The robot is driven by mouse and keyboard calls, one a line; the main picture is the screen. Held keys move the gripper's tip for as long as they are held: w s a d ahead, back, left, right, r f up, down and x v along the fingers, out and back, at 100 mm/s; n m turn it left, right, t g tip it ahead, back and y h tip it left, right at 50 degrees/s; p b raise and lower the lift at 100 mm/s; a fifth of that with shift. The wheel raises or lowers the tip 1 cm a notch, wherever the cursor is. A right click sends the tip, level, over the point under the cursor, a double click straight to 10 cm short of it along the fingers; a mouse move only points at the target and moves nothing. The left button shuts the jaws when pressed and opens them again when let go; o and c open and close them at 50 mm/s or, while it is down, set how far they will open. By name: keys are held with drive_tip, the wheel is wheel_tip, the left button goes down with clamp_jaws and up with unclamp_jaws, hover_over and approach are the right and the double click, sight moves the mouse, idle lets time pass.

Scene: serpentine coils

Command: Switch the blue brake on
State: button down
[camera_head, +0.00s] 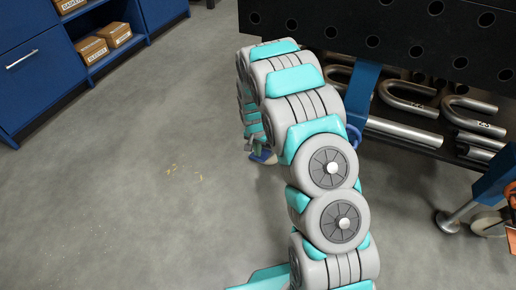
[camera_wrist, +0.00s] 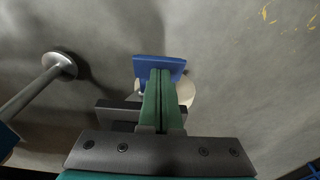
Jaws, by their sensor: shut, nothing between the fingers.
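The blue brake (camera_wrist: 150,66) is a flat blue pedal on a pale caster wheel (camera_wrist: 188,92), seen in the middle of the wrist view. In the head view the blue brake (camera_head: 266,158) shows small, low by the floor beyond my arm. My gripper (camera_wrist: 160,72) has green fingers pressed together with nothing between them. The fingertips overlap the pedal's near edge in the wrist view; I cannot tell whether they touch it. The fingers and gripper body hide part of the caster. In the head view my arm hides most of the gripper.
A metal levelling foot (camera_wrist: 60,66) on a post stands left of the brake. A black perforated table (camera_head: 400,35) with bent pipes (camera_head: 410,100) beneath is at the right. A blue cabinet (camera_head: 35,80) with boxes stands at the left. The grey floor (camera_head: 130,190) between is clear.

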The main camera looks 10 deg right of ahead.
sight(256, 159)
drive_tip(key=shift+s+a+f+t+h+b, duration=0.2)
drive_tip(key=shift+s+f+t+h+b, duration=0.15)
drive_tip(key=shift+f+b, duration=0.25)
drive_tip(key=shift+s+a+f+t+h+b, duration=0.2)
drive_tip(key=shift+f+t+b, duration=0.15)
drive_tip(key=shift+b, duration=0.2)
drive_tip(key=shift+s+a+f+t+h+b, duration=0.1)
drive_tip(key=shift+s+f+t+h+b, duration=0.1)
drive_tip(key=shift+f+b, duration=0.25)
drive_tip(key=shift+s+a+f+b, duration=0.15)
drive_tip(key=shift+s+f+b, duration=0.1)
drive_tip(key=shift+f+b, duration=0.25)
drive_tip(key=shift+s+a+f+b, duration=0.1)
drive_tip(key=shift+s+f+b, duration=0.2)
drive_tip(key=shift+f, duration=0.25)
drive_tip(key=r, duration=0.2)
drive_tip(key=r+p, duration=0.1)
drive_tip(key=r, duration=0.2)
drive_tip(key=shift+w, duration=0.2)
drive_tip(key=s+a+r, duration=0.3)
drive_tip(key=s+r, duration=0.1)
drive_tip(key=r, duration=0.4)
